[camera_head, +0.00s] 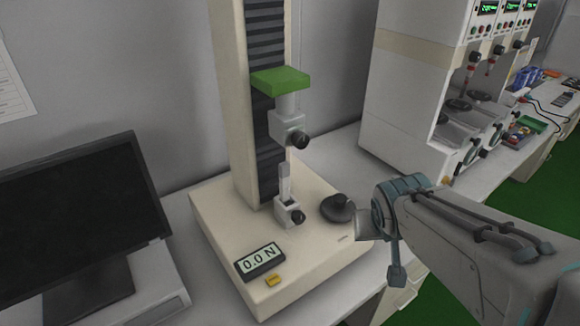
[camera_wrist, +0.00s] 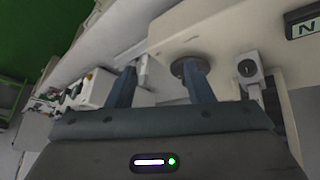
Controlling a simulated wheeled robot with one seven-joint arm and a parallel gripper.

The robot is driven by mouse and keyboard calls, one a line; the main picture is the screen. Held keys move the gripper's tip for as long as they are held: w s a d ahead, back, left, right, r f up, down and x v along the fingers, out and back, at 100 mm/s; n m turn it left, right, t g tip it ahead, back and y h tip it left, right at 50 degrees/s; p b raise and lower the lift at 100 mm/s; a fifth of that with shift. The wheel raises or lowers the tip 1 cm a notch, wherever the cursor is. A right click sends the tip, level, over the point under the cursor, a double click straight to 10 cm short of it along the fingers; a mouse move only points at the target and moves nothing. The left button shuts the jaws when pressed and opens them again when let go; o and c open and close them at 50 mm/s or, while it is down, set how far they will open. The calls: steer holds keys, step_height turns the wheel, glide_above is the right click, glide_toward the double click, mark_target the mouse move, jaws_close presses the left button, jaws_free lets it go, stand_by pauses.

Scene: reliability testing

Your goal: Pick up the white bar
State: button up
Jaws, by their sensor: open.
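A narrow pale bar (camera_head: 284,182), which looks like the white bar, stands upright in the lower clamp (camera_head: 289,215) of the testing machine, below the upper clamp (camera_head: 287,127). In the wrist view the clamp with its dark knob (camera_wrist: 248,69) is right of my fingers, and a pale strip (camera_wrist: 256,95) extends down from it. My gripper (camera_head: 385,245) is right of the machine base, apart from the bar. In the wrist view my gripper (camera_wrist: 158,70) has its two blue fingers spread, with nothing held between them.
A dark round knob (camera_head: 338,208) sits on the machine base (camera_head: 225,240) between my gripper and the clamp. The machine column (camera_head: 232,100) rises behind. A monitor (camera_head: 85,215) stands left, and white instruments (camera_head: 415,90) stand back right.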

steer(key=w+t, duration=0.3)
steer(key=w, duration=0.2)
steer(key=n+t+y+b, duration=0.2)
steer(key=n+y, duration=0.5)
steer(key=y, duration=0.2)
glide_toward(287, 186)
steer(key=p+x, duration=0.2)
steer(key=p, duration=0.2)
steer(key=p+x, duration=0.2)
steer(key=p, duration=0.1)
steer(key=shift+w+a+r+p, duration=0.25)
steer(key=shift+r+p, duration=0.1)
steer(key=shift+x, duration=1)
steer(key=shift+f+p+x, duration=0.15)
steer(key=shift+p+x, duration=0.1)
steer(key=shift+x, duration=1.35)
steer(key=shift+f+p+x, duration=0.2)
steer(key=shift+x, duration=1.35)
steer(key=shift+s+d, duration=0.1)
jaws_close()
